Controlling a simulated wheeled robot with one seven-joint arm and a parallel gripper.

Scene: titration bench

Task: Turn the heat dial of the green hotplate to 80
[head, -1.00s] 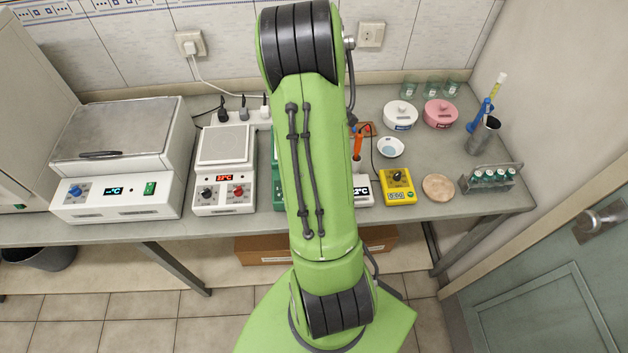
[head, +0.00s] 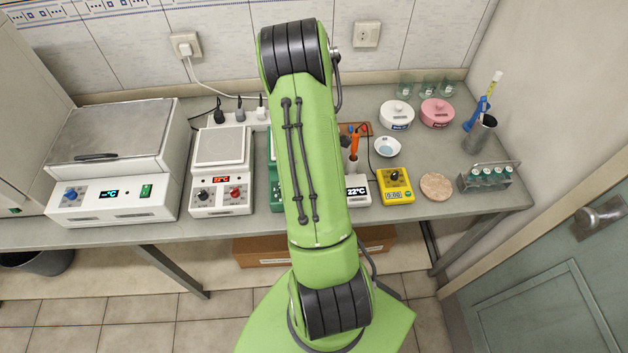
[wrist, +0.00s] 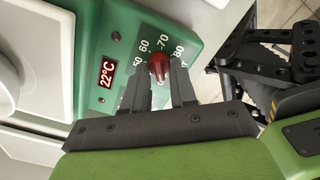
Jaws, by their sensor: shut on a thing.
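The green hotplate (wrist: 118,22) shows in the wrist view with a red display (wrist: 107,73) reading 22°C. Its red heat dial (wrist: 159,67) has white numbers around it; 50, 60, 70 and 80 can be read. My gripper (wrist: 163,72) is shut on this dial, with one dark finger on each side. The upper end of the dial is toward the 70; its exact setting is hard to tell. In the head view only a green strip of the hotplate (head: 275,185) shows beside my arm, and my gripper is hidden.
A white hotplate (head: 221,198) with two dials stands just left of the green one. A white 22°C display unit (head: 357,190) and a yellow meter (head: 395,187) stand to its right.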

